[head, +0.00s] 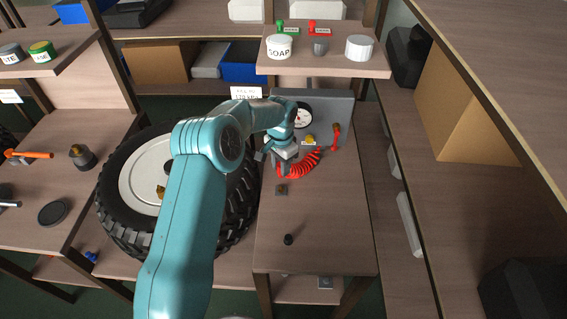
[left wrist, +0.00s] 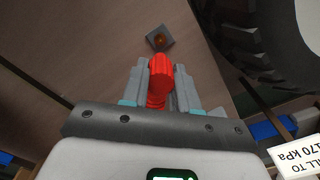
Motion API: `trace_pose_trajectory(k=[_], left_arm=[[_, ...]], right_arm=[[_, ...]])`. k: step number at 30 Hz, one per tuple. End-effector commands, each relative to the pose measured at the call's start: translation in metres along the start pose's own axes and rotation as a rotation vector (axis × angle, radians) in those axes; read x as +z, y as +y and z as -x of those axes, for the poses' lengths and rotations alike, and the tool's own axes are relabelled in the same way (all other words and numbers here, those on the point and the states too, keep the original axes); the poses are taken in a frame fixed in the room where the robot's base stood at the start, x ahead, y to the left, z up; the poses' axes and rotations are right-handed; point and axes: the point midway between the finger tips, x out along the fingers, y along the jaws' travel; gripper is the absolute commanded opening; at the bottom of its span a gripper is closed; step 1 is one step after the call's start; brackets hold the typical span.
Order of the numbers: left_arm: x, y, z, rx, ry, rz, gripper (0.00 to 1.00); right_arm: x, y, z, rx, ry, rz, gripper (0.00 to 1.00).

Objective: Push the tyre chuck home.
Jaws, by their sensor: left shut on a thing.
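My left gripper (head: 283,168) is over the narrow bench, shut on the red tyre chuck. In the left wrist view the chuck (left wrist: 160,72) sits between the two grey fingers (left wrist: 160,88), its rounded end pointing toward a small grey square block with a brass-coloured middle (left wrist: 160,38). A gap shows between chuck and block in that view. The block also shows in the head view (head: 282,189), just in front of the gripper. A red coiled hose (head: 303,167) runs from the gripper toward the back panel. My right gripper is not in view.
A big tyre on a white wheel (head: 241,190) stands left of the bench. The grey panel (head: 342,110) behind carries a round gauge (head: 303,116). A small black cap (head: 288,239) lies on the front of the bench (head: 330,225), which is otherwise clear.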

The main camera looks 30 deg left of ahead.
Motion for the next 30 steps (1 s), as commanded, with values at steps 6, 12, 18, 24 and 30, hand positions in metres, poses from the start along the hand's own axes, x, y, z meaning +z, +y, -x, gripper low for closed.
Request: trace_pose_trajectory(k=[6,12,18,24,30], left_arm=[[0.002,0.0,-0.001,0.0,-0.001,0.001,0.0],[0.003,0.0,-0.011,0.001,-0.001,0.001,0.0],[0.003,0.0,-0.031,0.001,-0.002,0.001,0.0],[0.002,0.0,-0.047,0.0,-0.001,0.001,0.0],[0.001,0.0,-0.044,0.0,-0.001,0.001,0.0]], right_arm=[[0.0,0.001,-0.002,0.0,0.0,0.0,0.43],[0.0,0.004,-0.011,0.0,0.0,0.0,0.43],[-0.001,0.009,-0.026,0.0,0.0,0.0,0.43],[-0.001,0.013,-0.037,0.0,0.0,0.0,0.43],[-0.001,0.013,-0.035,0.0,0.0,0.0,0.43]])
